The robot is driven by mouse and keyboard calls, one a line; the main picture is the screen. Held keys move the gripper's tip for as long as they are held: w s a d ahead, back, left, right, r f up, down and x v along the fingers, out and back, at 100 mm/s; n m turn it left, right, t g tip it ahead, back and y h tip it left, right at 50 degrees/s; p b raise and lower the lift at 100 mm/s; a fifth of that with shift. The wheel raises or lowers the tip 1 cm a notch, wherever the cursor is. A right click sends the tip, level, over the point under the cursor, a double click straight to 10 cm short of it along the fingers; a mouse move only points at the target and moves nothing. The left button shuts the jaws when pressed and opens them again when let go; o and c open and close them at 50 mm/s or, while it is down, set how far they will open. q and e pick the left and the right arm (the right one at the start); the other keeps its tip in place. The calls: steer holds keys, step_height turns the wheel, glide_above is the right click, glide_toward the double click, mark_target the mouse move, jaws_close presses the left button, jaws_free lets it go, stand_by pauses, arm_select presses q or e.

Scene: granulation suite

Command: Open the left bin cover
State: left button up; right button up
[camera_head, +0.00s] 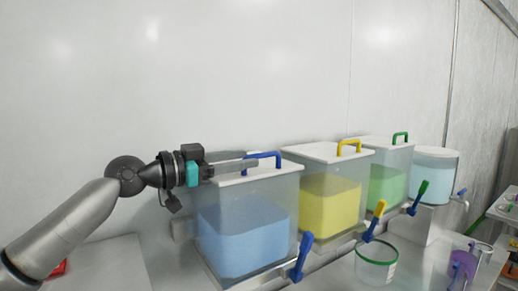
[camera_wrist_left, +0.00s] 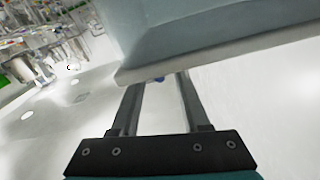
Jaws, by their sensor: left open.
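The left bin (camera_head: 245,222) is a clear box with blue contents. Its white cover (camera_head: 275,168) lies flat on top and carries a blue arched handle (camera_head: 263,155). My left gripper (camera_head: 250,162) comes in level from the left over the cover, its fingers reaching the near leg of the handle. In the left wrist view the two fingers (camera_wrist_left: 158,80) are apart, and the cover edge (camera_wrist_left: 215,52) hides their tips. A small bit of the blue handle (camera_wrist_left: 159,79) shows between them. Contact is unclear. My right gripper is out of view.
To the right stand a bin with yellow contents (camera_head: 329,205), a green one (camera_head: 388,188) and a pale blue round container (camera_head: 435,176). Coloured valve levers stick out in front. A green-rimmed tub (camera_head: 376,265) stands below. A bare wall (camera_head: 250,70) is behind.

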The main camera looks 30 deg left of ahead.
mark_target(252, 156)
arm_select(q)
steer(key=p+x, duration=0.1)
steer(key=x, duration=0.2)
steer(key=shift+r, duration=0.15)
steer(key=shift+p+x, duration=0.55)
steer(key=shift+x, duration=0.35)
steer(key=shift+c, duration=0.3)
jaws_close()
stand_by(0.4)
